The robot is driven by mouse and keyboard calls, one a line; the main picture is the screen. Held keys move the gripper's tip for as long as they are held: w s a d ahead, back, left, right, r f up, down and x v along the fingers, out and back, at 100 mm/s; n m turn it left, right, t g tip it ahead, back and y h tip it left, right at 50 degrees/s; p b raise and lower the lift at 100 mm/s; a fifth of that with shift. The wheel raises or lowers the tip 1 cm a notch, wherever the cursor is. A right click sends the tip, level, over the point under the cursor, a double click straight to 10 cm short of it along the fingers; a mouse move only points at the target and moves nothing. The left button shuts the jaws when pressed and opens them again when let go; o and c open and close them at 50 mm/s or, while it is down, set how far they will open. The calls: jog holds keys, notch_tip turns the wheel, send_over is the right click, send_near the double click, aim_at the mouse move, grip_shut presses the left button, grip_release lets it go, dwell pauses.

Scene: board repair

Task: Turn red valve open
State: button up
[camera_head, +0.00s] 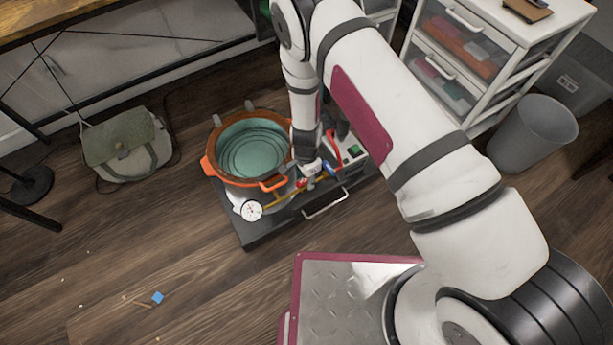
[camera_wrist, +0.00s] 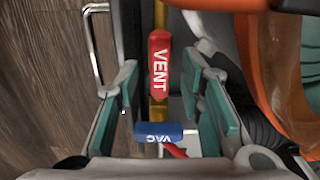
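The red valve handle (camera_wrist: 159,62), marked VENT, lies lengthwise along a brass pipe (camera_wrist: 158,112) in the wrist view. A small part of the red valve (camera_head: 301,183) shows in the head view beside the orange pot. The blue valve handle (camera_wrist: 158,132), marked VAC, lies across the pipe nearer my wrist. It also shows in the head view (camera_head: 329,170). My gripper (camera_wrist: 163,75) is open, with one teal-padded finger on each side of the red handle and visible gaps between. In the head view my gripper (camera_head: 310,165) is above the valves, its fingers mostly hidden.
The orange pot (camera_head: 212,153) stands close to the gripper on a dark base (camera_head: 262,233) with a metal handle. A white dial gauge (camera_head: 250,210) sits at its front. A drawer cabinet (camera_head: 505,75) and grey bin (camera_head: 533,130) stand right. Floor at left front is mostly clear.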

jog(key=shift+r, duration=0.15)
notch_tip(320, 180, up, 12)
dwell(0.4)
dwell(0.4)
